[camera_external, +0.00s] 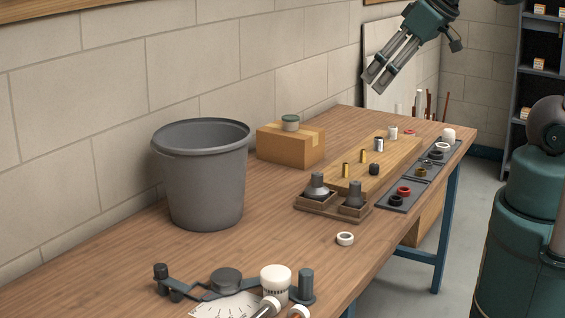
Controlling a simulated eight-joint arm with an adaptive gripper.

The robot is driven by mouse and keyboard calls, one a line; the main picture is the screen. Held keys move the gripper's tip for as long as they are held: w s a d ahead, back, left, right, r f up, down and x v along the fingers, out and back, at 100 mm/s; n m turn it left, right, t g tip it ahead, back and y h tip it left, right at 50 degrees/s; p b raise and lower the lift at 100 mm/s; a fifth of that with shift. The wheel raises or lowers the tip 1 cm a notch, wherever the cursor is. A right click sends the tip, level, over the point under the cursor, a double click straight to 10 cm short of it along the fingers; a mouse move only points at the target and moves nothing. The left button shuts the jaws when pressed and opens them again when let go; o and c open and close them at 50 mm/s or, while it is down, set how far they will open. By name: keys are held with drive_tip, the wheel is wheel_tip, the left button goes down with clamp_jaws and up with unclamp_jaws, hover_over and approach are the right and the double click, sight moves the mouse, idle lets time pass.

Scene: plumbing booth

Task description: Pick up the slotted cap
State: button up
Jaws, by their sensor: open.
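My gripper (375,82) is open and empty, high above the far end of the wooden workbench (120,262), with its fingers pointing down and left. I cannot tell for certain which part is the slotted cap. A white cap with marks on its side (276,279) stands at the near edge of the bench, among dark metal parts. Another white cap (449,135) sits at the far right end. A white ring (345,239) lies alone near the front edge. My gripper touches none of these.
A tall grey bin (203,180) stands at the left by the wall. A wooden board (399,160) holds brass and metal pins. Dark trays (405,202) with rings lie along the front edge.

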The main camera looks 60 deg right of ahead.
drive_tip(key=shift+o, duration=0.6)
drive_tip(key=shift+a, duration=0.1)
drive_tip(key=m+g+b, duration=0.7)
drive_tip(key=m+b, duration=0.1)
drive_tip(key=m, duration=0.8)
hover_over(275, 271)
wheel_tip(275, 271, down, 30)
drive_tip(key=shift+f, duration=0.45)
drive_tip(key=shift+f, duration=0.15)
drive_tip(key=shift+f, duration=1.15)
